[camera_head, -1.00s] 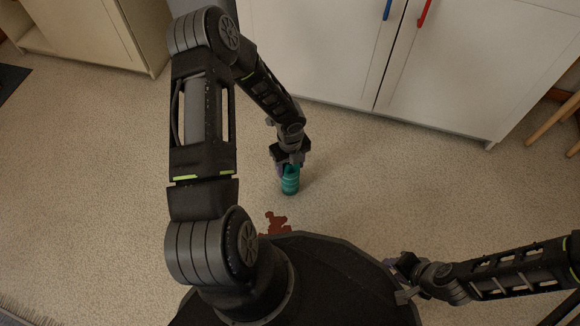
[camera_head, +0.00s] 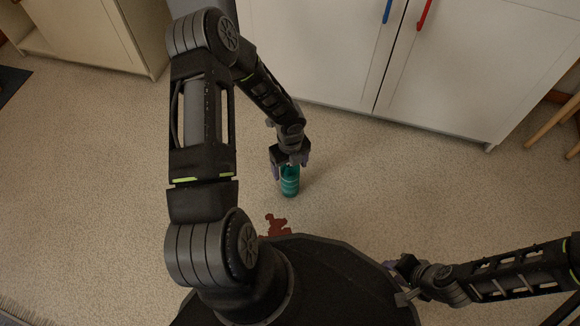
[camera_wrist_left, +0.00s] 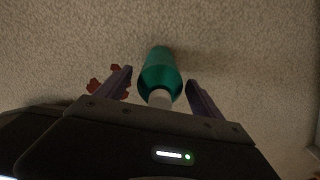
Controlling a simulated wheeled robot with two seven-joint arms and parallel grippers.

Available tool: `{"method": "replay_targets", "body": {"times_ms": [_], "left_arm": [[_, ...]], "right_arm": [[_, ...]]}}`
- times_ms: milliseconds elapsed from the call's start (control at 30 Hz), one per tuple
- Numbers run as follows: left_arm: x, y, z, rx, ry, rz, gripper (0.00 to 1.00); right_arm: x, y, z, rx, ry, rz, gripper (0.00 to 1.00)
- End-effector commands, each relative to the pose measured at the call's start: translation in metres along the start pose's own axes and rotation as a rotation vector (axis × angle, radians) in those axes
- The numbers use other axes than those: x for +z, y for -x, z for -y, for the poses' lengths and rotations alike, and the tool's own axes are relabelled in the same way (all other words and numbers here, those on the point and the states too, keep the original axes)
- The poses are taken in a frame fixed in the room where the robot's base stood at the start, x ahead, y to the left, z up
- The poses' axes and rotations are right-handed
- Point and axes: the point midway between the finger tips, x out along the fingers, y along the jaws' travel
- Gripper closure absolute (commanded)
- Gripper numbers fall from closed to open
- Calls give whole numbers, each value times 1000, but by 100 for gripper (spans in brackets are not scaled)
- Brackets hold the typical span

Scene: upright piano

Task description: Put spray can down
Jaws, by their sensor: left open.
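The teal spray can (camera_head: 289,183) stands on the speckled floor in the head view, in front of the white cabinet. My left gripper (camera_head: 290,169) is at its upper part, with the fingers on either side. In the left wrist view the can (camera_wrist_left: 160,73) with its pale top shows between the two spread fingers of my left gripper (camera_wrist_left: 163,85), with a gap on each side. My right gripper (camera_head: 398,282) is at the lower right by my base; its finger opening is not clear.
A white cabinet (camera_head: 320,50) with a blue and a red handle stands at the back. Wooden legs (camera_head: 552,121) show at the right edge.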

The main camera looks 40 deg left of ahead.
Motion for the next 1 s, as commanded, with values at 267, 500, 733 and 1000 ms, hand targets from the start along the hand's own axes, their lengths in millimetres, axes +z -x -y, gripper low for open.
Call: {"method": "replay_targets", "body": {"times_ms": [267,500,733,1000], "left_arm": [[1,54,0,-1,-1,2,23],[1,100,0,-1,1,2,23],[0,116,0,0,0,0,23],[0,115,0,0,0,0,23]], "right_arm": [[2,26,10,5,3,4,64],[5,46,17,6,5,11,64],[6,53,18,6,5,16,64],[6,52,18,6,5,16,64]]}}
